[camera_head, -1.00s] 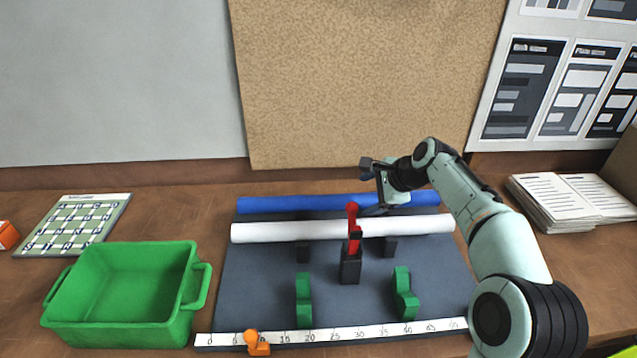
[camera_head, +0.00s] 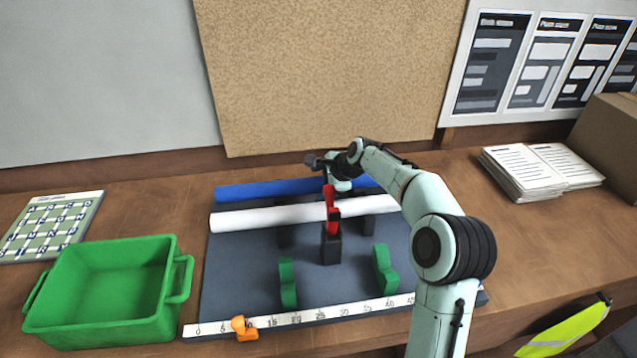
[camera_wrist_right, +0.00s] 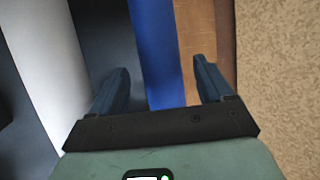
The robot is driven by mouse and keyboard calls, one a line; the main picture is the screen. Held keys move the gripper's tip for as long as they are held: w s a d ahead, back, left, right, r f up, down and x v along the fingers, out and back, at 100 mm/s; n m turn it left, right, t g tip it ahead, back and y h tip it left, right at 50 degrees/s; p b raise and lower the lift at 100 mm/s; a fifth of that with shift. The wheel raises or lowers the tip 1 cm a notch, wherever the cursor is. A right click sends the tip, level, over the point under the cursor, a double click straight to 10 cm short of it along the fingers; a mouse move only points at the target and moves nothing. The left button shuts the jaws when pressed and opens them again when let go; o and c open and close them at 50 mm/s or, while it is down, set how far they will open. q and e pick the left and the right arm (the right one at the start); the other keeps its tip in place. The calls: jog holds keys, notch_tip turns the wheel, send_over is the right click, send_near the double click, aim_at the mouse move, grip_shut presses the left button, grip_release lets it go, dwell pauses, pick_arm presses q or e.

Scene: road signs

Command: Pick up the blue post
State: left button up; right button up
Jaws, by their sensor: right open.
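The blue post (camera_head: 262,189) is a long blue cylinder lying across the back of the dark mat, behind a white post (camera_head: 262,216). My right gripper (camera_head: 333,184) is at the blue post, right of its middle, and hides part of it. In the right wrist view the blue post (camera_wrist_right: 158,50) runs between the two open fingers of the right gripper (camera_wrist_right: 160,88), with a gap on both sides. The white post (camera_wrist_right: 40,75) lies left of the fingers there. My left gripper is not in view.
A red clamp on a black stand (camera_head: 331,240) rises close in front of my right gripper. Green blocks (camera_head: 287,283) and an orange piece (camera_head: 244,328) lie near the ruler (camera_head: 300,318). A green bin (camera_head: 105,292) stands at left, a paper stack (camera_head: 525,172) at right.

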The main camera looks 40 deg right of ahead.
jog(key=shift+x, duration=1.1)
jog(key=shift+s+r, duration=0.1)
jog(key=shift+r, duration=0.1)
jog(key=shift+c, duration=0.6)
jog(key=c, duration=1)
grip_shut()
jog(key=shift+r, duration=0.1)
